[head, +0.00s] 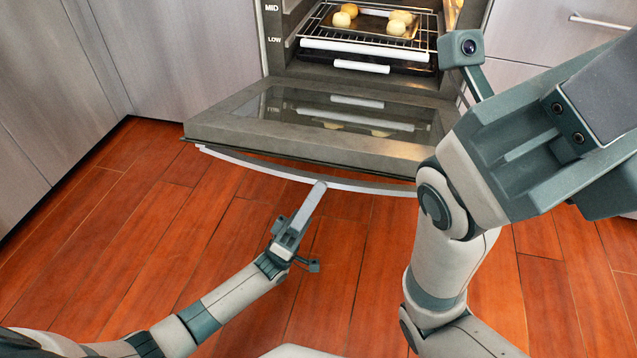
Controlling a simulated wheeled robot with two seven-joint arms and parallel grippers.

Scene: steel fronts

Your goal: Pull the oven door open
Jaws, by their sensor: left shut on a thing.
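The oven door (300,118) is hinged down and lies nearly flat, with its glass facing up. Its long white handle (262,166) runs along the outer edge. My left gripper (319,187) is shut on the handle near its middle. The oven cavity (297,48) is open behind the door. My right arm stands large at the right of the view and covers the right end of the door. The right gripper's fingers cannot be made out.
Inside the oven, several pale round buns (397,27) sit on a tray on a wire rack (322,22). Grey cabinet fronts (180,50) flank the oven on both sides. The wooden floor (150,215) in front is clear.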

